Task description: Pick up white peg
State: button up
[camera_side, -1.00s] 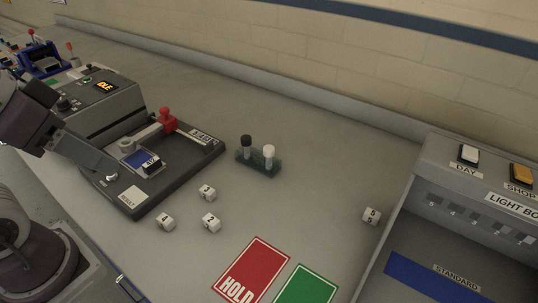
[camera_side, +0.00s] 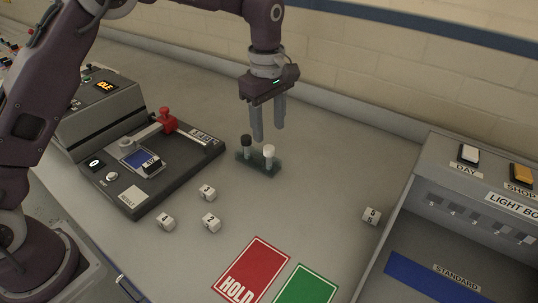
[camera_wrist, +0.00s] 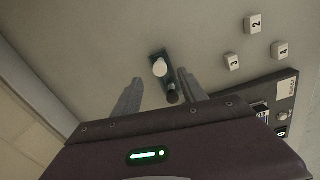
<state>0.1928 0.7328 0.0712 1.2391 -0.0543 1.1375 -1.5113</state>
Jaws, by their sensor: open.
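The white peg (camera_side: 269,155) stands upright in a small dark green holder (camera_side: 257,168). A black peg (camera_side: 246,145) stands beside it in the same holder, on its left in the side view. My gripper (camera_side: 268,135) is open and empty, pointing down above and slightly behind the holder. In the wrist view the white peg (camera_wrist: 160,68) shows beyond the fingertips, and the black peg (camera_wrist: 172,95) lies between the lines of the two fingers (camera_wrist: 160,82). Neither finger visibly touches a peg.
White numbered cubes (camera_side: 211,223) lie in front of the holder. A dark machine with a red-knobbed lever (camera_side: 166,118) stands to the left. A light box (camera_side: 470,205) stands at right, with red (camera_side: 252,272) and green (camera_side: 306,287) cards in front.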

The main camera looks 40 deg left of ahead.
aim_at(269, 147)
jog(key=f, duration=0.7)
jog(key=shift+w+a+f, duration=0.1)
jog(key=shift+w+f, duration=0.1)
jog(key=shift+f, duration=0.1)
grip_shut()
